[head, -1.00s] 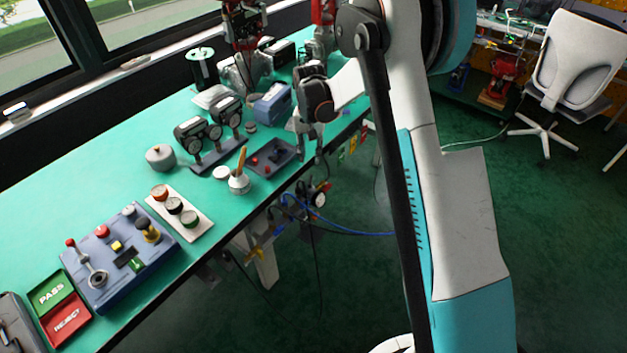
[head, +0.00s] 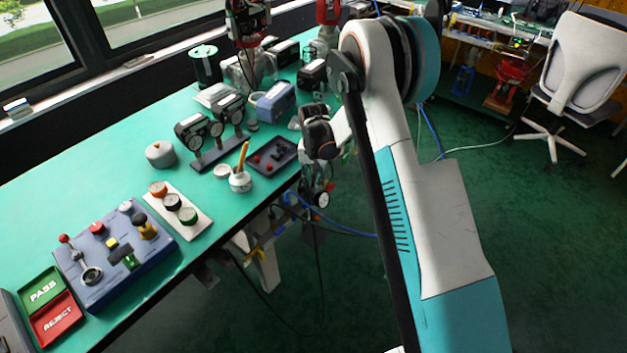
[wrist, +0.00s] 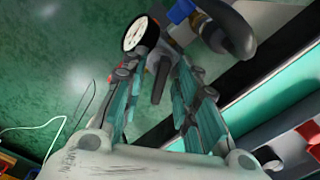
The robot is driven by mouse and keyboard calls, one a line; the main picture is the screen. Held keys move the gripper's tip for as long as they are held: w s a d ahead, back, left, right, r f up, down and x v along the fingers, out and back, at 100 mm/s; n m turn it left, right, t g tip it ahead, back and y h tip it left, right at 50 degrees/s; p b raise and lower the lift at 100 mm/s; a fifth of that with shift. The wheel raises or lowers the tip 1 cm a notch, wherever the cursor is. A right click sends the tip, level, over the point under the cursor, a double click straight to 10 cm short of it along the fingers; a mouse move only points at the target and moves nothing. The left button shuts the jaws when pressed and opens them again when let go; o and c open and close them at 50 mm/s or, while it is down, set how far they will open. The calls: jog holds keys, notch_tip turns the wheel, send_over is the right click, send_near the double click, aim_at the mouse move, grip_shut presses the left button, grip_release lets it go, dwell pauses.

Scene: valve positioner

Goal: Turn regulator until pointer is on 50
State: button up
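The regulator's round white gauge (head: 322,199) hangs below the bench's front edge in the head view, partly crowded by fittings and my arm. In the wrist view the gauge (wrist: 136,33) is near the top, tilted, its dial too small to read. Next to it are a blue fitting (wrist: 181,11) and a dark rounded part (wrist: 232,32), which may belong to the regulator. My gripper (wrist: 161,76) is open, its fingers pointing toward the gauge assembly. A dark grey part shows between or beyond the fingertips; I cannot tell whether they touch it.
The green bench (head: 110,180) carries a blue control box (head: 118,255), a twin-gauge stand (head: 215,150) and a dark tray (head: 270,157) near its front edge. A blue hose (head: 345,230) runs below the bench. The floor to the right is open, with a white chair (head: 580,65) farther back.

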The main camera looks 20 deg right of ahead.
grip_shut()
